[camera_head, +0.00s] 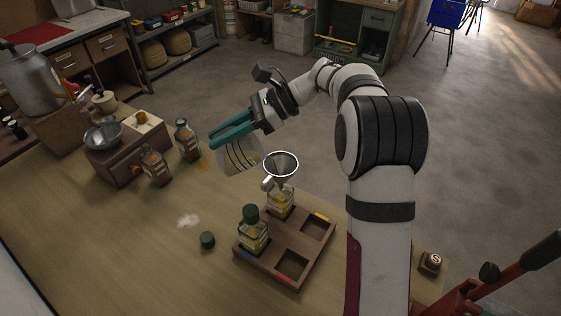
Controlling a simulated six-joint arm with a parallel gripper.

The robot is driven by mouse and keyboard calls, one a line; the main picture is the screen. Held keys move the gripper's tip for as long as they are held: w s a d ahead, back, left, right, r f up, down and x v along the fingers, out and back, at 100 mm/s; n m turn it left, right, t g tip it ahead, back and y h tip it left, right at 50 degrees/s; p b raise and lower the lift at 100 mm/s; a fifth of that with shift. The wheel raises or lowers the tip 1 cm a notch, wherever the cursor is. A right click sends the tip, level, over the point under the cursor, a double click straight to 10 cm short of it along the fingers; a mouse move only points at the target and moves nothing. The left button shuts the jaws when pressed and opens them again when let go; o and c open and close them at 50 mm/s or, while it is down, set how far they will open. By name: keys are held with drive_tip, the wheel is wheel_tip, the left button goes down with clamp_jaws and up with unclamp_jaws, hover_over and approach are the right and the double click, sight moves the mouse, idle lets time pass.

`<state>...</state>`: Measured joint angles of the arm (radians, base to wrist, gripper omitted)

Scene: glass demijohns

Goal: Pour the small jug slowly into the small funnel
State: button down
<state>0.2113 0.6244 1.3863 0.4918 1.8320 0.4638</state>
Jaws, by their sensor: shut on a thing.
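My gripper (232,133) has teal fingers and is shut on the small jug (238,156), a pale, see-through vessel with dark lines on its side. The jug hangs below the fingers, to the left of the small funnel (281,166), and looks somewhat tilted. I see no stream between them. The funnel is metal with a wide bright rim and sits in the neck of a square glass bottle (280,205) holding some yellow liquid. This bottle stands in the back left pocket of a wooden rack (268,272). How full the jug is, I cannot tell.
A bottle with a green cap (253,237) stands in the rack's front left pocket; the two right pockets are empty. A loose green cap (207,240) and a whitish patch (187,221) lie left of it. Two brown bottles (155,167) (187,143) stand behind, near a metal bowl (103,136).

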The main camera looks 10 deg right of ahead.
drive_tip(key=shift+d+r+y, duration=0.65)
drive_tip(key=shift+d+y, duration=0.05)
drive_tip(key=shift+y, duration=0.2)
drive_tip(key=shift+d+r+y, duration=0.25)
drive_tip(key=shift+d+y, duration=0.15)
drive_tip(key=shift+d, duration=0.3)
drive_tip(key=shift+d+r+y, duration=0.25)
drive_tip(key=shift+d+y, duration=0.15)
drive_tip(key=shift+d, duration=0.25)
drive_tip(key=shift+d+r+y, duration=0.25)
drive_tip(key=shift+d+y, duration=0.25)
idle(0.5)
